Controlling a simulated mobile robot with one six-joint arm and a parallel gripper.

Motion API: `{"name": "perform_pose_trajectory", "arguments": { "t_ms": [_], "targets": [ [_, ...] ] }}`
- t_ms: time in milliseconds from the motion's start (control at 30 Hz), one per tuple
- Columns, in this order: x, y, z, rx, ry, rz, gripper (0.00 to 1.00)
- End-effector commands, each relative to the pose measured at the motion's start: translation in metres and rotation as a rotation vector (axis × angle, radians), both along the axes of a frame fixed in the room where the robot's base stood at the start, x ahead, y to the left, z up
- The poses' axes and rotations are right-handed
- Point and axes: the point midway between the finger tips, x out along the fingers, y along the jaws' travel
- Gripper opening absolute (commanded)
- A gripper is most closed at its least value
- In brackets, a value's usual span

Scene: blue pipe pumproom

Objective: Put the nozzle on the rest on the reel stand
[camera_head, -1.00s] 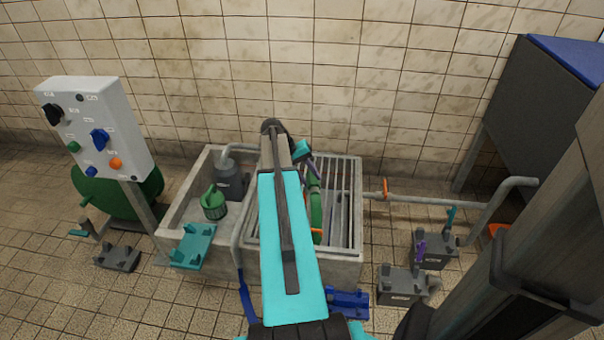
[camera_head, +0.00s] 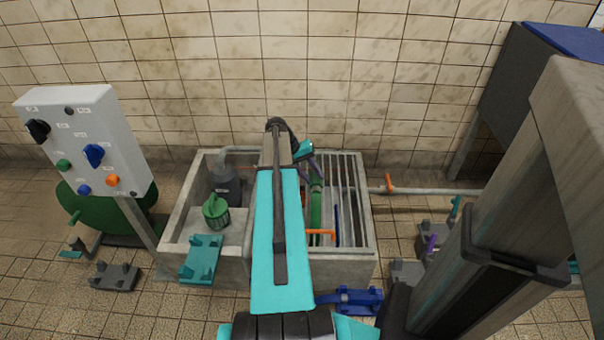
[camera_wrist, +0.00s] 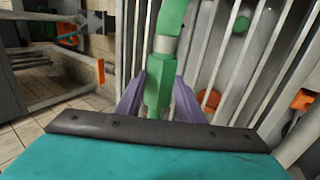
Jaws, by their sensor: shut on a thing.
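My gripper (camera_wrist: 159,82) has purple fingers closed on the green nozzle (camera_wrist: 158,93). The nozzle has a blocky green lower part, a grey collar and a curved green upper part. In the head view my gripper (camera_head: 311,165) is over the grated right half of the basin, partly hidden by my arm. A green length (camera_head: 316,208) shows below it against the grate; I cannot tell how much of it is nozzle. A green reel (camera_head: 110,212) stands at the left, partly behind the control panel. I cannot make out the rest on its stand clearly.
A white control panel (camera_head: 82,138) on a post stands at the left. The concrete basin (camera_head: 345,268) holds a green can (camera_head: 215,212) and a grey bottle (camera_head: 226,184). A teal bracket (camera_head: 201,259) is at its front. A pipe (camera_head: 430,191) runs right.

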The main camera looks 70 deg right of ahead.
Motion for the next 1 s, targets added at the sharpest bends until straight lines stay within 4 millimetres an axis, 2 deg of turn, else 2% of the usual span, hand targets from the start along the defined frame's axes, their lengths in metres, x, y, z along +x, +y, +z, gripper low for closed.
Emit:
{"name": "perform_pose_trajectory", "arguments": {
  "t_ms": [533, 1000],
  "targets": [
    [0.008, 0.004, -0.004, -0.001, 0.001, 0.012, 0.01],
    [0.009, 0.004, -0.037, -0.001, 0.001, 0.014, 0.01]
  ]
}}
